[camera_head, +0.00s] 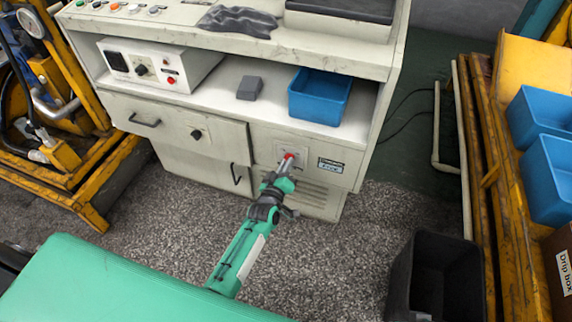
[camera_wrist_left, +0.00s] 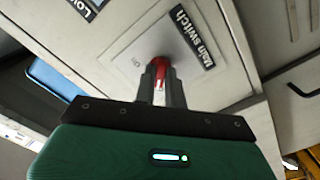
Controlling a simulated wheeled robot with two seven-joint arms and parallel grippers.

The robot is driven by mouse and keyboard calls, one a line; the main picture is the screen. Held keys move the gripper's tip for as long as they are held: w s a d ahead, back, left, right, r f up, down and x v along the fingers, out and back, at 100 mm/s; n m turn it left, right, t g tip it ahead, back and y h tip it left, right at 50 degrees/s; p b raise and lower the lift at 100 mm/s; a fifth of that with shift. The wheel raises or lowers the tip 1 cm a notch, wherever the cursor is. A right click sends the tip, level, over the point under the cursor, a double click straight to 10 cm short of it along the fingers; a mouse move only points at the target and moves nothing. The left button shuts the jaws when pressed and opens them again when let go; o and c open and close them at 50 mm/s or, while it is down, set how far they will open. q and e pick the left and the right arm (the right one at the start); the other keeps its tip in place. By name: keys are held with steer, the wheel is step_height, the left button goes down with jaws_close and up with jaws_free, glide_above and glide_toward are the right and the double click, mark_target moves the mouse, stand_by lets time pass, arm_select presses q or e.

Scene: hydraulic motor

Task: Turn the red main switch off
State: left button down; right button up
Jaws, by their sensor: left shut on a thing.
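The red main switch (camera_head: 289,156) is a small red knob on a pale plate on the front of the beige cabinet (camera_head: 262,139). In the left wrist view the red knob (camera_wrist_left: 161,68) sits beside a black label reading "Main switch" (camera_wrist_left: 192,38). My left gripper (camera_head: 284,165) reaches the switch from the front. In the left wrist view its two fingers (camera_wrist_left: 161,84) are shut on the red knob, one on each side, and cover part of it. The knob's exact angle is hard to tell. My right gripper is not in either view.
Blue bins stand on the cabinet shelf (camera_head: 320,90) and on the yellow rack at right (camera_head: 549,172). A dark open bin (camera_head: 440,240) stands on the floor at right. A yellow machine frame (camera_head: 85,190) is at left. Grey floor (camera_head: 330,250) is clear around my arm.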

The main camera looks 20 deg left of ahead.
arm_select(q)
steer(key=shift+n, duration=0.4)
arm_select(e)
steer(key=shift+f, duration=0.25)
arm_select(q)
steer(key=c, duration=1.5)
jaws_free()
steer(key=shift+o, duration=0.2)
